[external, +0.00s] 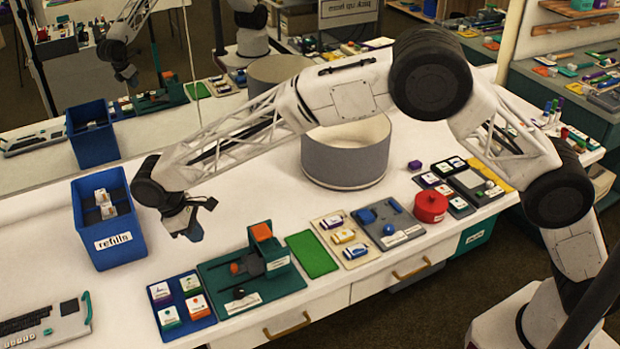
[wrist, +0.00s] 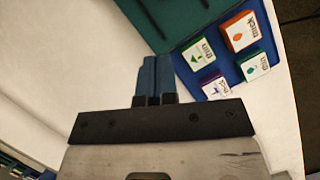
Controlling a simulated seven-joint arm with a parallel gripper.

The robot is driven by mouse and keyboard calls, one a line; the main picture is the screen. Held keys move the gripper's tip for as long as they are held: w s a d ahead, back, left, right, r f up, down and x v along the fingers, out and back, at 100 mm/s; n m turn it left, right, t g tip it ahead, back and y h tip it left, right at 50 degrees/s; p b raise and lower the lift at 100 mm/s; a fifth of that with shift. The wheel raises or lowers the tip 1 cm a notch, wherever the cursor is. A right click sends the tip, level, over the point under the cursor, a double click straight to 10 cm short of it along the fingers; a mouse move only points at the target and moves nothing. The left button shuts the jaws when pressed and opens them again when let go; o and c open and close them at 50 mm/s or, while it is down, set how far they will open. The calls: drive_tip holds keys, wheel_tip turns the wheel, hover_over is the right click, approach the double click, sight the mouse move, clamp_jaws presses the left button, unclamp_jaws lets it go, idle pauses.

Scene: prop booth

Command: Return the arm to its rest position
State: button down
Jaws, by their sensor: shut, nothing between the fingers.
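My gripper (external: 194,222) hangs above the white table (external: 40,260), right of the blue refills bin and behind the blue tray of small boxes. In the wrist view its two blue fingers (wrist: 154,78) are pressed together with nothing between them. My arm arches from its base at the lower right across the table to the left.
Near the gripper are a blue "refills" bin (external: 110,225), a blue tray (external: 208,318) with several small boxes, and a dark green board (external: 217,276) with tools. A grey drum (external: 345,165) stands under my arm. A keyboard (external: 45,322) lies front left. Bare table lies between bin and tray.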

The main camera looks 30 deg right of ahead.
drive_tip(key=shift+r, duration=0.15)
idle(0.5)
